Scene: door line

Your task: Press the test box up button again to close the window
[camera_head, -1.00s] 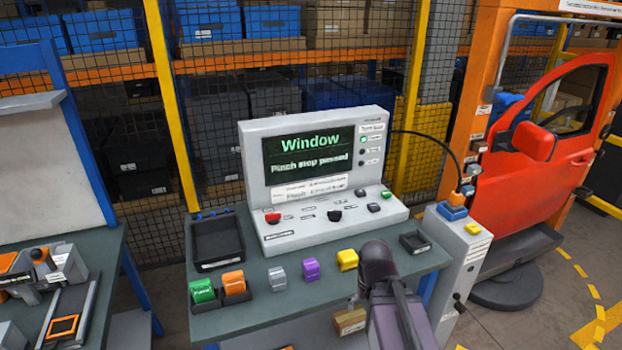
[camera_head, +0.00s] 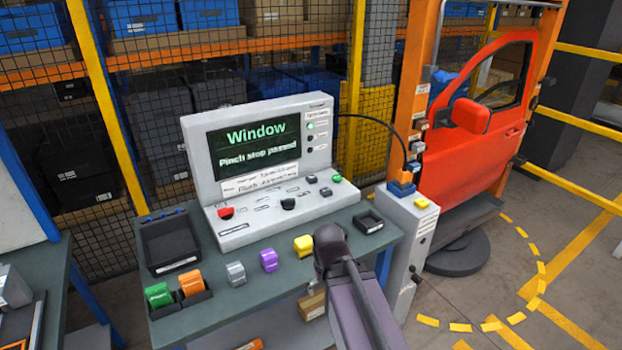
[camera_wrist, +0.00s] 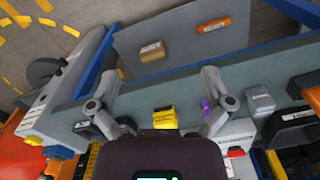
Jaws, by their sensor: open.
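The grey test box (camera_head: 195,150) stands on the bench, its screen (camera_head: 255,143) reading "Window" and "Pinch stop passed". Its sloped panel holds a red button (camera_head: 226,212), a black knob (camera_head: 288,203) and small dark buttons (camera_head: 325,191); I cannot read which is up. The red car door (camera_head: 465,150) hangs at the right; how far its glass is raised is unclear. My arm reaches over the bench's front edge, hiding the gripper in the head view. In the wrist view my gripper (camera_wrist: 160,76) is open and empty, its fingers apart over the bench edge.
Purple (camera_head: 269,261) and yellow (camera_head: 303,246) blocks sit along the bench front, near my arm. A black tray (camera_head: 168,243) stands left of the test box. A grey cabinet (camera_head: 407,240) adjoins the bench at right. Open floor (camera_head: 455,300) lies in front of the door.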

